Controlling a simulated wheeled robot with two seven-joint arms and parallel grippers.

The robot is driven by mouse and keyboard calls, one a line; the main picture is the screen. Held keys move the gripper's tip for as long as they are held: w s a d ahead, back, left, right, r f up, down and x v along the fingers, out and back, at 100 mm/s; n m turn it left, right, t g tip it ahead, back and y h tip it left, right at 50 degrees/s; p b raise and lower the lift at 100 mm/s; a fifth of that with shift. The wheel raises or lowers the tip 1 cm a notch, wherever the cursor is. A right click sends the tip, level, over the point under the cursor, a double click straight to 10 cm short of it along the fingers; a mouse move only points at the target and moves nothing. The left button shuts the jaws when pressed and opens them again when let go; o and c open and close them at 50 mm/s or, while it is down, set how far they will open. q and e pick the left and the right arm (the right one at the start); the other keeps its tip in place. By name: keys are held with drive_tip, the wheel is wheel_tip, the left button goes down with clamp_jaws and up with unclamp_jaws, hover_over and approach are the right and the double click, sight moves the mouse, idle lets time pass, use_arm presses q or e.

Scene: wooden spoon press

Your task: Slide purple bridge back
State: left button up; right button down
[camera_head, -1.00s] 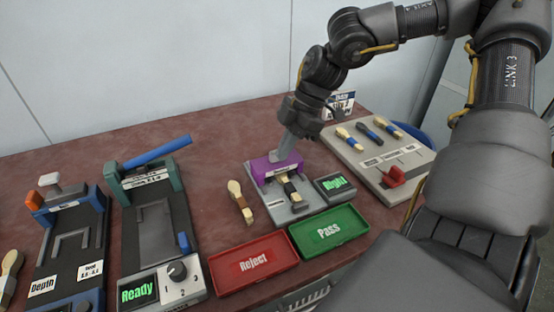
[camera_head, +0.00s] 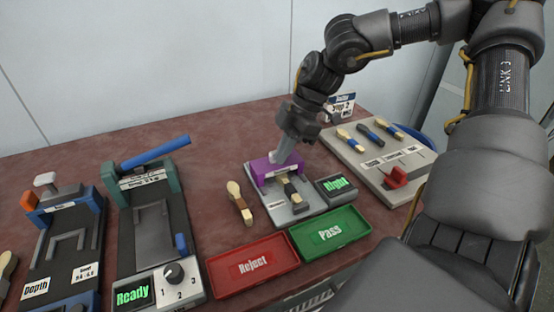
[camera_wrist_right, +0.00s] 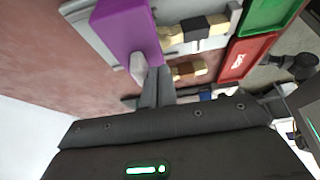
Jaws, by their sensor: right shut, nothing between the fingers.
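The purple bridge (camera_head: 275,171) stands across the grey plate of a small station (camera_head: 302,208). A wooden spoon with a dark band (camera_head: 291,189) lies on the plate, partly under the bridge. My right gripper (camera_head: 278,158) is shut and empty, its tips low at the back of the bridge. In the right wrist view, the shut fingers (camera_wrist_right: 155,84) are beside a pale knob (camera_wrist_right: 137,68) on the purple bridge (camera_wrist_right: 127,27). I cannot tell whether they touch it. My left gripper is out of view.
A loose spoon (camera_head: 240,204) lies left of the station. The red Reject tray (camera_head: 254,288) and green Pass tray (camera_head: 359,229) are in front. A green-lettered display (camera_head: 337,185) is at its right. A grey board with spoons (camera_head: 352,160) stands further right, presses at left.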

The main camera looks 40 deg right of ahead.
sight(269, 160)
drive_tip(key=shift+w+d, duration=0.25)
drive_tip(key=shift+w, duration=0.45)
drive_tip(key=shift+w+d, duration=0.2)
drive_tip(key=shift+w, duration=0.55)
drive_tip(key=shift+w+d, duration=0.25)
drive_tip(key=shift+w, duration=0.45)
drive_tip(key=shift+s, duration=0.15)
drive_tip(key=shift+s+a+b, duration=0.2)
drive_tip(key=shift+s+b, duration=0.1)
drive_tip(key=shift+s, duration=0.2)
wheel_tip(269, 160, up, 7)
drive_tip(key=p, duration=0.5)
